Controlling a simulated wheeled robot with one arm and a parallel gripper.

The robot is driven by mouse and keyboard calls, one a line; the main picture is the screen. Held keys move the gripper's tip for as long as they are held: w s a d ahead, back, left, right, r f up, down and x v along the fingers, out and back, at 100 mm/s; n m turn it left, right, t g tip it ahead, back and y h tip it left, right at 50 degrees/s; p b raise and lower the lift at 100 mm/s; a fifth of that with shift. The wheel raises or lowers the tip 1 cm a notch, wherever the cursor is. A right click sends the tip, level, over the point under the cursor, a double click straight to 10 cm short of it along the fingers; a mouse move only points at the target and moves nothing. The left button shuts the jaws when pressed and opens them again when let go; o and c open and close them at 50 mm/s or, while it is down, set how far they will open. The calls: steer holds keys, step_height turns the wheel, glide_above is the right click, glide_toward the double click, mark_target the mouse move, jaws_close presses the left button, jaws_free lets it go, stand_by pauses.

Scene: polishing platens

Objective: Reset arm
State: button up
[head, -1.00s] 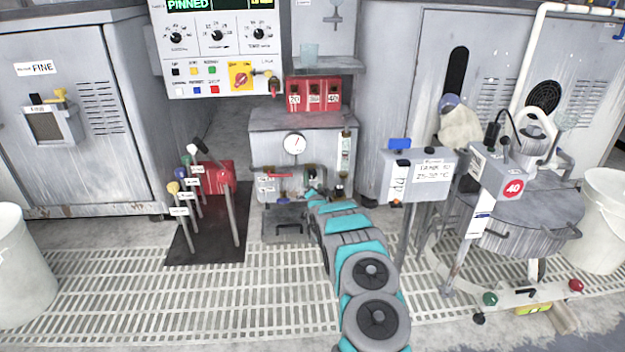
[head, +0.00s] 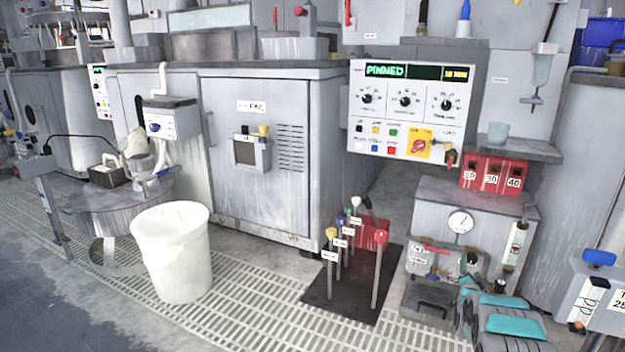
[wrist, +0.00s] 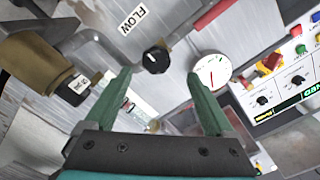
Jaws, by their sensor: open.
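My gripper (wrist: 160,82) is open and empty in the wrist view, with its two green fingers apart. A black knob (wrist: 155,60) beside a "FLOW" label (wrist: 133,17) shows just beyond the fingertips. The picture does not settle how far off the knob is, but it is not held. A round white gauge (wrist: 210,70) lies beyond the right finger. In the head view my teal and grey arm reaches in from the lower right toward the grey cabinet (head: 480,218) with the gauge. My fingertips cannot be made out there.
Coloured-top levers (head: 340,235) stand on a black mat (head: 318,300) left of the cabinet. A control panel (head: 412,110) reading "PINNED" and red numbered boxes (head: 492,174) are above. A white bucket (head: 172,255) stands on the grated floor at left. A grey post-mounted box (head: 590,295) is at right.

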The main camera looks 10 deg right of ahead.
steer(key=s+a+r+n+g+y+p, duration=0.3)
steer(key=a+r+n+g, duration=0.1)
steer(key=a+r, duration=0.8)
steer(key=s+a+r+n+g+y+p, duration=0.1)
steer(key=s+a+r+n+g, duration=0.1)
steer(key=s+a+r, duration=0.45)
steer(key=s+a+r+n+g+y+p, duration=0.1)
steer(key=s+a+r+n+g+y, duration=0.15)
steer(key=s+a, duration=0.7)
steer(key=s+a+r+n+g+p, duration=0.1)
steer(key=s+a, duration=0.6)
steer(key=s, duration=0.7)
steer(key=s+a+r+n+g+y+p, duration=0.1)
steer(key=s+a+r+n+g, duration=0.2)
steer(key=s+a, duration=0.4)
steer(key=s+a+r+n+g+y+p, duration=0.1)
steer(key=s+a+r+n+g, duration=0.2)
steer(key=s, duration=1.8)
steer(key=a+g, duration=0.1)
steer(key=a, duration=0.3)
steer(key=shift+p, duration=0.35)
steer(key=shift+d+y, duration=0.15)
steer(key=shift+y, duration=0.1)
